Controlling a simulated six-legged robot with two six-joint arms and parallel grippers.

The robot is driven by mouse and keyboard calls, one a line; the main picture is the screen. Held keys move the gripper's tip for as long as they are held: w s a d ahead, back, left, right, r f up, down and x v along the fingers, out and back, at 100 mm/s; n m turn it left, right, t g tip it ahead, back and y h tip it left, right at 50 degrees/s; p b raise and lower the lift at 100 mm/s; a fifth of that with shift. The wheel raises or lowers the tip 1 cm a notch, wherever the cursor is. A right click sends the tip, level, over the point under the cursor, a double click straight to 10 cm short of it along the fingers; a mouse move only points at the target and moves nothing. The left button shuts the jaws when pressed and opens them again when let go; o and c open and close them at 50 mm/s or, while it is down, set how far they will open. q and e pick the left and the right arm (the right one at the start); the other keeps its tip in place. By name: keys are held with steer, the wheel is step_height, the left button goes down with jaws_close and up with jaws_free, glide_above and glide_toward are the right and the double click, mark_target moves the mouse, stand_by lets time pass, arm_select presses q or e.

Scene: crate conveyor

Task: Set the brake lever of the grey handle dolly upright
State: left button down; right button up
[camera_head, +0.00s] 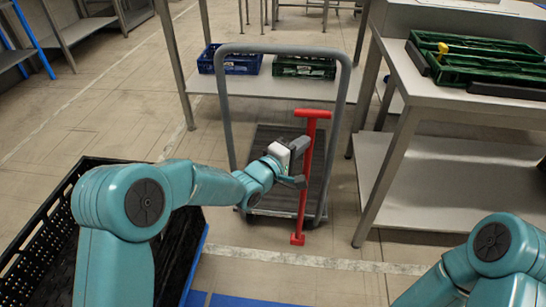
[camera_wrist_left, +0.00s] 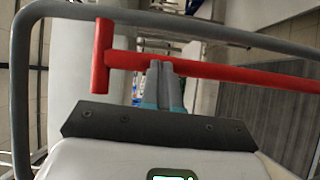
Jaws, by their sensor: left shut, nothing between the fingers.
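The grey handle dolly (camera_head: 346,90) stands on the floor ahead, with a tall looped grey handle and a dark deck. Its red brake lever (camera_head: 309,150) is a bar with a crosspiece on top and a small foot block at floor level. It looks close to upright with a slight tilt. My left gripper (camera_head: 298,162) is shut and empty beside the lever's upper half. In the left wrist view the red lever (camera_wrist_left: 230,74) crosses sideways at the fingertips; I cannot tell whether they touch. My right gripper is out of view.
A black crate (camera_head: 38,215) is at the lower left. A steel table (camera_head: 430,95) with green crates (camera_head: 470,65) stands at right. A blue crate (camera_head: 230,62) and a dark green crate (camera_head: 303,68) sit on a low shelf behind the dolly.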

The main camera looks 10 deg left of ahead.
arm_select(q)
steer(key=a+p+v, duration=0.1)
steer(key=p+v, duration=0.1)
steer(key=v, duration=1.4)
steer(key=shift+w+r+n+y, duration=0.2)
steer(key=shift+w+n+y, duration=0.1)
steer(key=shift+w, duration=0.1)
